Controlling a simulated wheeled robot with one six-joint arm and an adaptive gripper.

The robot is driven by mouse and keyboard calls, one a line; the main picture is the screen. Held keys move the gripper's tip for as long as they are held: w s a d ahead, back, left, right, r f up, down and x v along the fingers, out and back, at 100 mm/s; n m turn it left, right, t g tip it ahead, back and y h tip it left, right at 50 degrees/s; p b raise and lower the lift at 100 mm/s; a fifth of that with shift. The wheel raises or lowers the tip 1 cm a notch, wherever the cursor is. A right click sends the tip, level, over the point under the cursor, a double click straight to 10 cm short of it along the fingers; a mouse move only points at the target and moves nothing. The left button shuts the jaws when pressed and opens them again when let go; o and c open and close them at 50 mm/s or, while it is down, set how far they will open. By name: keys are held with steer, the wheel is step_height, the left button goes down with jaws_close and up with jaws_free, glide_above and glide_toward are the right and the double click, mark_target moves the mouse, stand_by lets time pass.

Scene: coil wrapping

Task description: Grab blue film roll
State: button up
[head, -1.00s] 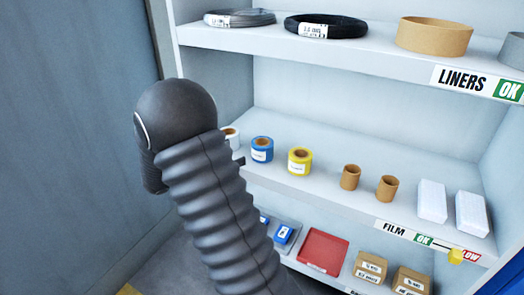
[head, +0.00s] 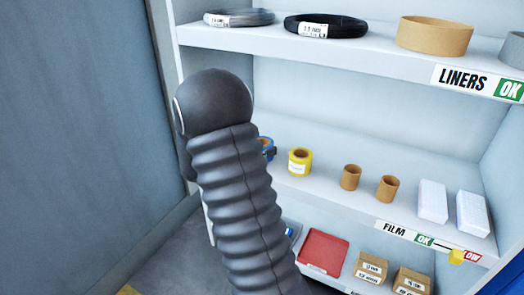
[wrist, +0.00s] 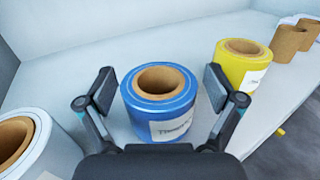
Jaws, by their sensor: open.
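The blue film roll (wrist: 158,100) stands upright on the white shelf, with a brown cardboard core and a white label. In the wrist view my gripper (wrist: 159,88) is open, with one finger to the left of the roll and one to the right. A small gap shows on each side, wider on the right. In the head view the blue roll (head: 267,148) is mostly hidden behind my arm, and my gripper is hidden there too.
A yellow roll (wrist: 240,65) stands close to the right of the blue one, near my right finger. A white roll (wrist: 28,145) stands at the left. Empty brown cores (head: 350,177) stand farther right. The upper shelf (head: 330,40) holds coils and a liner ring.

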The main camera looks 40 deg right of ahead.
steer(key=c, duration=1.3)
steer(key=shift+r, duration=0.15)
